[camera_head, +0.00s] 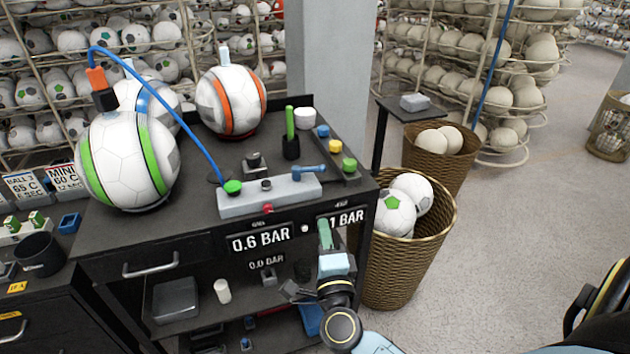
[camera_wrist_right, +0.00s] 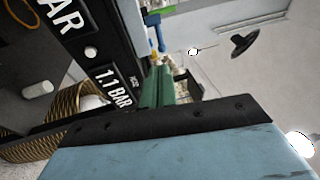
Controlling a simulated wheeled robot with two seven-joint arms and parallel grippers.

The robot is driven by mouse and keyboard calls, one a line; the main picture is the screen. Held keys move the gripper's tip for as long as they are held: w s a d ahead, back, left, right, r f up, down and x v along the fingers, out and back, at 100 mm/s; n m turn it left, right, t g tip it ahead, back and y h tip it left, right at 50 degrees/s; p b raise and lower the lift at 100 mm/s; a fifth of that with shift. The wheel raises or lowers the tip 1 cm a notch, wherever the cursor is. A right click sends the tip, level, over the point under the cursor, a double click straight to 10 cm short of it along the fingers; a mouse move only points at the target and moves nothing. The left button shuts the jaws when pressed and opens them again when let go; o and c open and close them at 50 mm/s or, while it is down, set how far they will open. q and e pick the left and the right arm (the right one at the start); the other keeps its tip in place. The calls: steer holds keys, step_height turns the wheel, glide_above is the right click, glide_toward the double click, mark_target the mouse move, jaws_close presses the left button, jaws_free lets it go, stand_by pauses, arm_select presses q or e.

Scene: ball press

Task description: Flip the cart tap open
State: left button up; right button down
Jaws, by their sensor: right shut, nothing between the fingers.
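The cart tap is a blue lever (camera_head: 308,170) at the right end of a grey block (camera_head: 268,195) on the dark cart top. It lies roughly level, pointing to the right. In the right wrist view a blue lever shape (camera_wrist_right: 155,34) shows beyond the fingers. My right gripper (camera_head: 324,228) has green fingers that are shut and empty. It is in front of the cart's front edge, below and apart from the tap, partly covering the 1.1 BAR label. The green fingers fill the middle of the right wrist view (camera_wrist_right: 158,88). My left gripper is not in view.
A green-striped ball (camera_head: 128,160) and an orange-striped ball (camera_head: 232,100) sit on the cart (camera_head: 190,222). A blue hose (camera_head: 190,130) arches to a green fitting on the block. A wicker basket of balls (camera_head: 395,270) stands right of the cart.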

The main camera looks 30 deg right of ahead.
mark_target(316, 188)
steer(key=x, duration=1.3)
steer(key=shift+w+d+p, duration=0.1)
steer(key=shift+w+p, duration=0.25)
steer(key=shift+p, duration=0.05)
steer(key=shift+d, duration=0.1)
